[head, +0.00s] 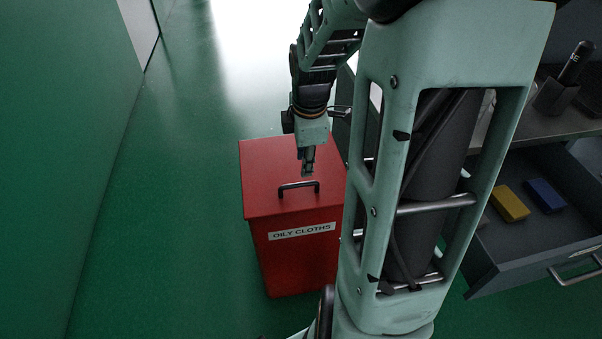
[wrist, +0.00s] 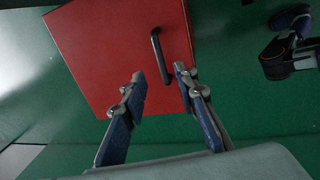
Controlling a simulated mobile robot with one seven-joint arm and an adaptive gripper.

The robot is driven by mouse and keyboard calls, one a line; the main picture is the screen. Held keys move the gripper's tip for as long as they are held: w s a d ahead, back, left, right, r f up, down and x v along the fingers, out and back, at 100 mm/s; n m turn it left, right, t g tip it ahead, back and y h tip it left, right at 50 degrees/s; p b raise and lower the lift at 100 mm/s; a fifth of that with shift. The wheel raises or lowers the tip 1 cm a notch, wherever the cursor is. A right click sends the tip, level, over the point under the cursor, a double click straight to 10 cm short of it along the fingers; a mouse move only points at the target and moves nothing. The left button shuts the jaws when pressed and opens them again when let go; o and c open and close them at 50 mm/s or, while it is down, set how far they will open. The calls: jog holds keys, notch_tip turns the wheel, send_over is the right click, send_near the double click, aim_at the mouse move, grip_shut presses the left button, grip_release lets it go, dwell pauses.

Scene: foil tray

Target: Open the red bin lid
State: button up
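The red bin (head: 292,258) stands on the green floor and bears a white label reading "OILY CLOTHS". Its flat red lid (head: 270,165) is closed, and it also shows in the wrist view (wrist: 105,45). A black bar handle (head: 299,186) sits near the lid's front edge; in the wrist view the handle (wrist: 160,55) lies just beyond my fingertips. My gripper (head: 307,174) is above the lid, close behind the handle in the head view. In the wrist view my gripper (wrist: 160,76) has its two fingers apart with nothing between them. Whether a fingertip touches the lid is unclear.
A grey drawer (head: 488,262) stands open at the right, holding a yellow block (head: 509,203) and a blue block (head: 545,195). A grey worktop (head: 525,122) is above it. A green wall (head: 60,130) is at the left, with clear floor between it and the bin.

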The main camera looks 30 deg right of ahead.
aim_at(303, 183)
jog(key=f+b, duration=0.1)
jog(key=f, duration=0.2)
jog(key=w+f+b, duration=0.1)
jog(key=f, duration=0.2)
jog(key=w+f+b, duration=0.1)
jog(key=f, duration=0.2)
jog(key=shift+d+f, duration=0.15)
jog(key=shift+d, duration=0.1)
grip_shut()
